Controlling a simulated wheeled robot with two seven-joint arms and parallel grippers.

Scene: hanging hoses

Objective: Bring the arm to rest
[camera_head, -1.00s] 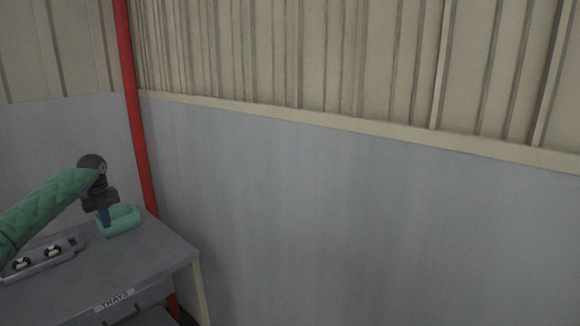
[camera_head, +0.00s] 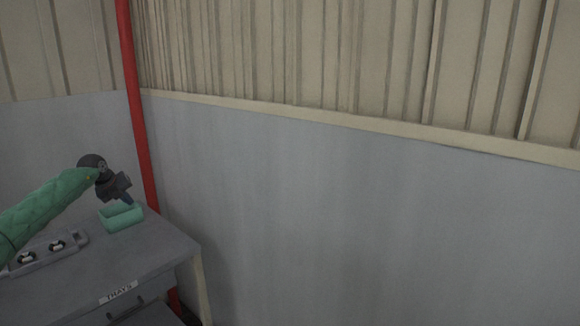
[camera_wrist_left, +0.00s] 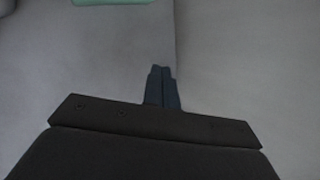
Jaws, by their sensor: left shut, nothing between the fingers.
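My left arm, in a green quilted sleeve, comes in from the left in the head view. Its dark left gripper (camera_head: 128,199) is above the green open bin (camera_head: 122,221) at the table's back corner, tilted with its fingers to the right. In the left wrist view the two dark fingers (camera_wrist_left: 161,74) are together with nothing between them. An edge of the green bin (camera_wrist_left: 112,2) shows at the top of that view. My right gripper is in neither view.
A grey table (camera_head: 150,262) labelled "TRAYS" stands at lower left. A grey tray (camera_head: 42,256) with two black-and-white round parts lies on it. A red post (camera_head: 137,110) rises behind the bin. A bare grey wall (camera_head: 370,230) fills the middle and right.

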